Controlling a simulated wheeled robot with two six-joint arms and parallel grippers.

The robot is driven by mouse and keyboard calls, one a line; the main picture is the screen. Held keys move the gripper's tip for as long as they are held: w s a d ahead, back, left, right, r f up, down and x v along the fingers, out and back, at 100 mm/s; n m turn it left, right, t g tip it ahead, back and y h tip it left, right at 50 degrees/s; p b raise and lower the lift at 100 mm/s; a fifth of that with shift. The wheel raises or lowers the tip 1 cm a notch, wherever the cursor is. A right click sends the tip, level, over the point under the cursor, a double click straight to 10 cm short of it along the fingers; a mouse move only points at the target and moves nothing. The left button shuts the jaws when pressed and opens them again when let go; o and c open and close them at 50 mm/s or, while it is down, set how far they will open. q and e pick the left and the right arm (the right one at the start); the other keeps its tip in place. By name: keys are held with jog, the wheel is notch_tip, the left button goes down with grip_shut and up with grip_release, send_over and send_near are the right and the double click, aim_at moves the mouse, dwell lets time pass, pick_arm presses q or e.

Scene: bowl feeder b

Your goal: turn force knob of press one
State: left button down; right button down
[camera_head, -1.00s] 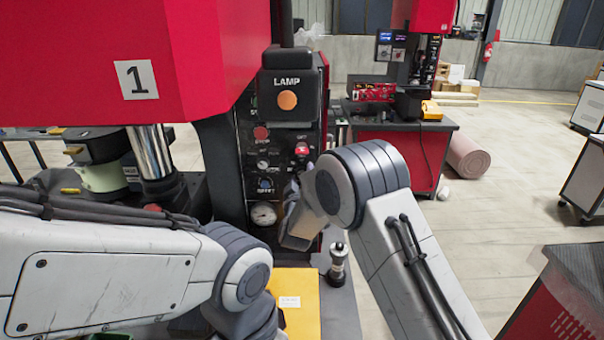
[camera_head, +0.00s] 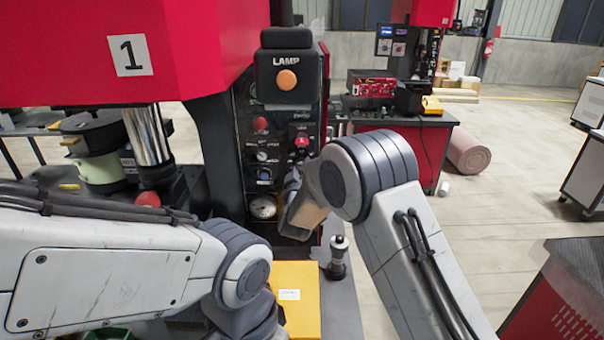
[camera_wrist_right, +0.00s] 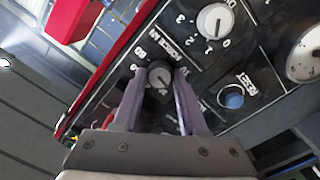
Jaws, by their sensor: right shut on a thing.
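Press one (camera_head: 75,55) is red with a "1" label, and its black control panel (camera_head: 243,140) faces me. In the right wrist view, the small force knob (camera_wrist_right: 160,74), dark with a grey face, sits beside the lettering "FORCE kN". My right gripper (camera_wrist_right: 160,82) is shut on the knob, one finger on each side. In the head view the knob is hidden behind my right gripper (camera_head: 293,190) and wrist. My left arm comes in from the left, low in front of the press, and its fingers are not visible.
Near the knob are a white-faced numbered dial (camera_wrist_right: 214,22), the blue reset button (camera_wrist_right: 233,98) and a round gauge (camera_wrist_right: 306,52). A yellow box (camera_head: 300,315) and a black-and-silver upright fitting (camera_head: 338,255) are below the panel. Open floor lies to the right.

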jog(key=m+b, duration=1.1)
jog(key=b, duration=0.2)
jog(key=shift+f+y+b, duration=0.15)
jog(key=shift+y+b, duration=0.15)
jog(key=shift+b, duration=0.05)
jog(key=m+b, duration=0.2)
jog(key=m, duration=0.1)
jog(key=shift+d+b, duration=0.1)
jog(key=shift+b, duration=0.3)
jog(key=shift+r+m+b, duration=0.25)
jog(key=shift+m+b, duration=0.45)
jog(key=shift+m, duration=0.2)
jog(key=shift+g, duration=0.3)
jog(key=shift+c, duration=2.2)
grip_release()
jog(key=shift+s, duration=0.1)
